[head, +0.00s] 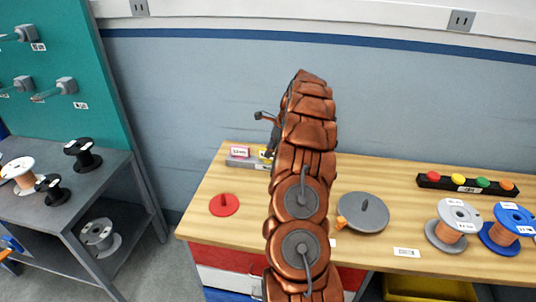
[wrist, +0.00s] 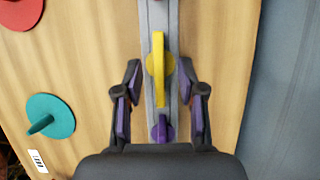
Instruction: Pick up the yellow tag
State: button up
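The yellow tag (wrist: 159,68) is a round disc with an upright fin. It sits in a narrow grey rail in the wrist view, with a purple tag (wrist: 160,128) nearer to me in the same rail. My gripper (wrist: 160,75) is open, its purple-padded fingers on either side of the rail with the yellow tag between their tips. I see no contact with the tag. In the head view my gripper (head: 268,130) is partly hidden behind my copper arm, over the grey rail (head: 240,161) on the wooden table.
A teal disc (wrist: 50,117) and a red disc (wrist: 18,10) lie left of the rail in the wrist view. In the head view, a grey disc with a peg (head: 362,212), a grey spool (head: 458,220) and a blue spool (head: 508,228) stand to the right. The wall is behind.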

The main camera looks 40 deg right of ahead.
jog(key=shift+x, duration=1.1)
grip_shut()
